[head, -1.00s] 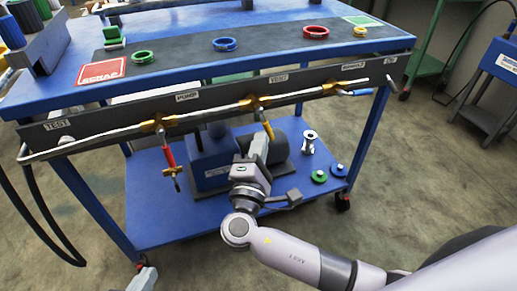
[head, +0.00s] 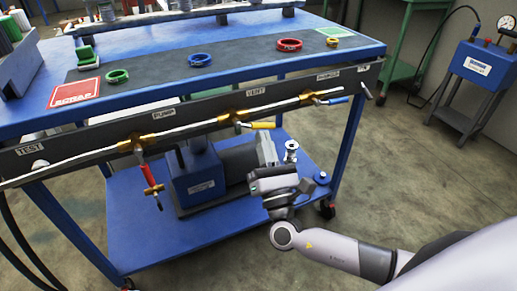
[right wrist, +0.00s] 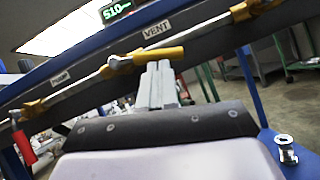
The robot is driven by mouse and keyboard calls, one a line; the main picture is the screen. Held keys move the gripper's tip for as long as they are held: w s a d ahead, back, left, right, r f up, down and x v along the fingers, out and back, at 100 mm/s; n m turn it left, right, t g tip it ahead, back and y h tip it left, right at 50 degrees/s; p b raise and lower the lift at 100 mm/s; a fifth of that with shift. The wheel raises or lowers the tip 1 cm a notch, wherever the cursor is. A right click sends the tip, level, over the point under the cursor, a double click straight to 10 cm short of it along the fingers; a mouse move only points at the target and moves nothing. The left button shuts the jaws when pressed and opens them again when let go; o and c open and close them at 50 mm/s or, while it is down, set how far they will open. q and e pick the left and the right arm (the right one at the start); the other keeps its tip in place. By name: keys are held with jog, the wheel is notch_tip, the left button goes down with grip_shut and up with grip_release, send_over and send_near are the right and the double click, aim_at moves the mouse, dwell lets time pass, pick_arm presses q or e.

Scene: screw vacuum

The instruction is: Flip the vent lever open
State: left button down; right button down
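The yellow vent lever (head: 262,125) sits on the manifold pipe below the VENT label (head: 256,91). Its handle lies sideways, pointing right and roughly along the pipe. It also shows in the right wrist view (right wrist: 160,53). My right gripper (head: 267,148) is just below the handle. In the right wrist view its two grey fingers (right wrist: 160,70) are side by side, shut with nothing seen between them. Their tips are right under the handle; I cannot tell if they touch it. My left gripper is not in view.
The red pump lever (head: 150,178) hangs down at the left. A blue lever (head: 335,100) points right at the far end. The blue cart (head: 160,234) has a pump (head: 195,180) on its lower shelf. Coloured rings, including a red one (head: 289,45), lie on top.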

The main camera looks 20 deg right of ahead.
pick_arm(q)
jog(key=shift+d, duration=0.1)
pick_arm(e)
jog(key=shift+d+r+n+y, duration=0.25)
jog(key=shift+n+y, duration=0.45)
jog(key=shift+n, duration=0.3)
jog(key=shift+d+r+n+y, duration=0.1)
jog(key=shift+r+n+y, duration=0.2)
jog(key=shift+n+y, duration=0.55)
jog(key=shift+d+r+n+y, duration=0.25)
jog(key=shift+n+y, duration=0.3)
jog(key=shift+n, duration=0.6)
jog(key=shift+y, duration=0.3)
